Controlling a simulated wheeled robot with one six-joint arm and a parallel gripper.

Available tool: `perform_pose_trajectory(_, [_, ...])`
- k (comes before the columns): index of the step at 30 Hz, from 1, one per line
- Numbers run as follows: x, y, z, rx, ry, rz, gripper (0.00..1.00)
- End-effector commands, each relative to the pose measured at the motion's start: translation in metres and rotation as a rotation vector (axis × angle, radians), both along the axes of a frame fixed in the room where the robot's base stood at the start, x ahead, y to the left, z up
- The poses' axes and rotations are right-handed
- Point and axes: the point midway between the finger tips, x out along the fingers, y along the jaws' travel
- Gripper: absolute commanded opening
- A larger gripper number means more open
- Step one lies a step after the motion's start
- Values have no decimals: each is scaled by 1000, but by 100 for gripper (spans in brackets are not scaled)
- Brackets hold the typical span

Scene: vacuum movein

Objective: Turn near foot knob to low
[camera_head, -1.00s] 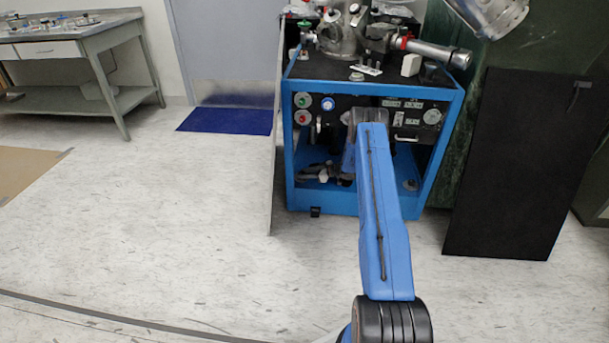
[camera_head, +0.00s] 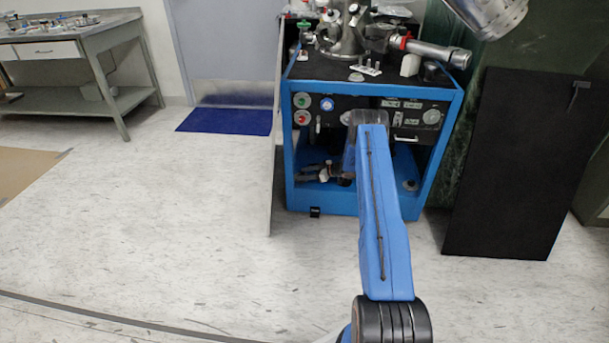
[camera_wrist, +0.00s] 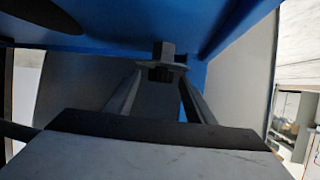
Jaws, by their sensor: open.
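A small dark grey knob-like fitting (camera_wrist: 163,51) with a flange shows in the wrist view, against the blue frame. I take it for the foot knob, but its setting cannot be read. My gripper (camera_wrist: 160,80) is open, its two long fingers pointing at this fitting, one on each side of its lower part. I cannot tell whether they touch it. In the head view my gripper (camera_head: 322,172) is a dark shape low inside the blue cart (camera_head: 290,160), partly hidden by my arm.
A thin grey panel (camera_head: 274,150) stands along the cart's left side. A black panel (camera_head: 515,165) leans at the right. A workbench (camera_head: 75,50) stands far left, and a blue mat (camera_head: 225,121) lies by the door.

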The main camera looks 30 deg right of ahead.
Motion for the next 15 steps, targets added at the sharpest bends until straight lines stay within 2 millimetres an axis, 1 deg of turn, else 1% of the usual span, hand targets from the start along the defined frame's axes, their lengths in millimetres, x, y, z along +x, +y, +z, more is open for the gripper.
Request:
perform_pose_trajectory(5, [0,0,11,-1,-1,0,49])
perform_pose_trajectory(15, [0,0,69,-1,-2,0,49])
